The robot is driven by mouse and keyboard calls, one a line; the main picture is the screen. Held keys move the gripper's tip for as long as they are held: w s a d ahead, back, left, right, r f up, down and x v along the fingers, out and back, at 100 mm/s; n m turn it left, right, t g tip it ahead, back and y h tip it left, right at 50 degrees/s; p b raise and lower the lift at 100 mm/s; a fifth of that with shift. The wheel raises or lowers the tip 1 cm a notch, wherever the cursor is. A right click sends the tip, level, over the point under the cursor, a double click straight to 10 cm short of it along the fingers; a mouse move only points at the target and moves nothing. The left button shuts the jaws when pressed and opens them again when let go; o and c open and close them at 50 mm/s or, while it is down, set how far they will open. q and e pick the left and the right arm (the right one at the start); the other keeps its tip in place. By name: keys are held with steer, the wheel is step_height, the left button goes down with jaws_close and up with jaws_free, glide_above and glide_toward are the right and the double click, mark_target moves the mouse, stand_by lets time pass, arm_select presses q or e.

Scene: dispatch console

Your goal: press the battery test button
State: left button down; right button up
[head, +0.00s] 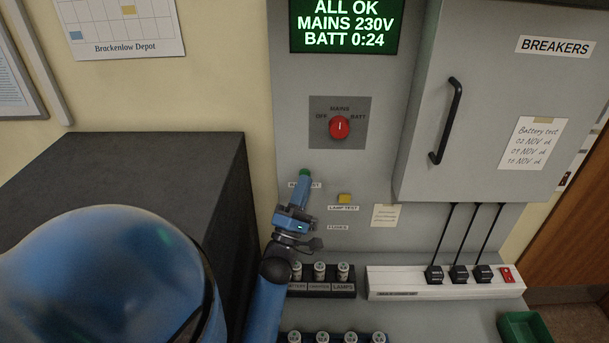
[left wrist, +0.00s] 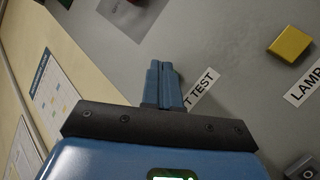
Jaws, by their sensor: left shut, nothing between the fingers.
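The battery test button (head: 305,173) is green and sits on the grey console panel above a label that is partly covered by my gripper. My left gripper (head: 304,178) is shut and empty, its fingertips at the button's lower edge. I cannot tell whether they touch it or press it in. In the left wrist view the closed blue fingers (left wrist: 163,66) point at the panel beside a label ending in "T TEST" (left wrist: 203,88), and the button is hidden there. My right gripper is not in view.
A yellow lamp test button (head: 344,198) is right of my gripper. Above are a red rotary switch (head: 340,127) and a green display (head: 347,25) reading "ALL OK MAINS 230V BATT 0:24". Fuses (head: 319,271) stand below. The breaker cabinet (head: 485,110) juts out at right.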

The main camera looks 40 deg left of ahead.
arm_select(q)
steer(key=shift+w+a, duration=0.25)
steer(key=shift+w, duration=0.05)
stand_by(0.5)
steer(key=shift+s+d+p, duration=0.1)
steer(key=shift+s+p, duration=0.05)
steer(key=shift+p, duration=0.15)
steer(key=shift+s+d, duration=0.4)
steer(key=shift+s, duration=0.05)
stand_by(0.4)
steer(key=shift+s+d+p, duration=0.35)
steer(key=shift+s+d, duration=0.45)
steer(key=shift+s, duration=0.2)
steer(key=shift+s+d+p, duration=0.35)
steer(key=shift+s+d, duration=0.45)
steer(key=shift+s, duration=0.15)
stand_by(4.1)
